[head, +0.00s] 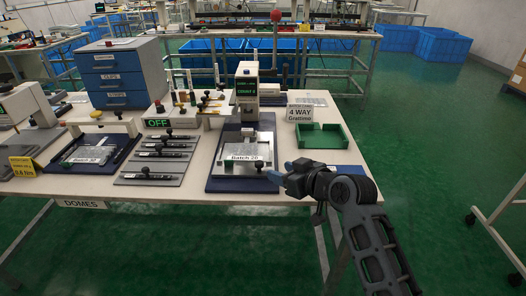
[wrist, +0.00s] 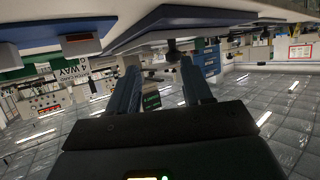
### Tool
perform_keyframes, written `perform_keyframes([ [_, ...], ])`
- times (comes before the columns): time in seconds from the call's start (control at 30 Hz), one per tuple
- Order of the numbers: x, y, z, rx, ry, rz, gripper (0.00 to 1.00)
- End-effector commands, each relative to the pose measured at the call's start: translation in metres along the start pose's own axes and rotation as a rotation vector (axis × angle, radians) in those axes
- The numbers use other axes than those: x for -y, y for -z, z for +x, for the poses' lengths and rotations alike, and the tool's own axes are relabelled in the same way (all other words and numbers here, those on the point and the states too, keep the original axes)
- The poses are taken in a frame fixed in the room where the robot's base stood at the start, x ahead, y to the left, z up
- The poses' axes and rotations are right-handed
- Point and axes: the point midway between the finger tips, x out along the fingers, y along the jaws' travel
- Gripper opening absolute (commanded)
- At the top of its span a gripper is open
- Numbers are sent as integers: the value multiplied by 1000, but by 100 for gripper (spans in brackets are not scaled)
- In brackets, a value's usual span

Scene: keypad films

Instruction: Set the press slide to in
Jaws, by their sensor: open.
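The press (head: 247,88) stands mid-table, with a small green-lettered display reading what looks like "COUNT 0". Its dark blue base (head: 222,184) extends toward the front edge. A light slide plate labelled "Batch 26" (head: 235,150) lies on the base, out in front of the press column. A small black knob (head: 259,166) stands at the plate's front. My gripper (head: 279,171) is open, just right of the knob, its fingers pointing left. In the wrist view, picture inverted, a dark knob (wrist: 172,47) shows just beyond the open fingertips (wrist: 160,65); contact is not visible.
A green tray (head: 318,140) and a "4 WAY" sign (head: 300,113) stand right of the press. The blue drawer unit (head: 118,75) is behind.

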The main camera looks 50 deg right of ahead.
Motion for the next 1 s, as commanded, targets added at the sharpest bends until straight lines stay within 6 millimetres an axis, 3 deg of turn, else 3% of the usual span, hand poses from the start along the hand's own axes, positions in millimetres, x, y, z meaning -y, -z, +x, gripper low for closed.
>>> perform_keyframes([
  [0.03,0,11,-6,-1,31,-11,50],
  [0.27,7,19,-10,-16,125,-54,50],
  [0.7,15,20,48,-17,128,-56,50],
  [1.0,17,20,66,-18,127,-56,50],
])
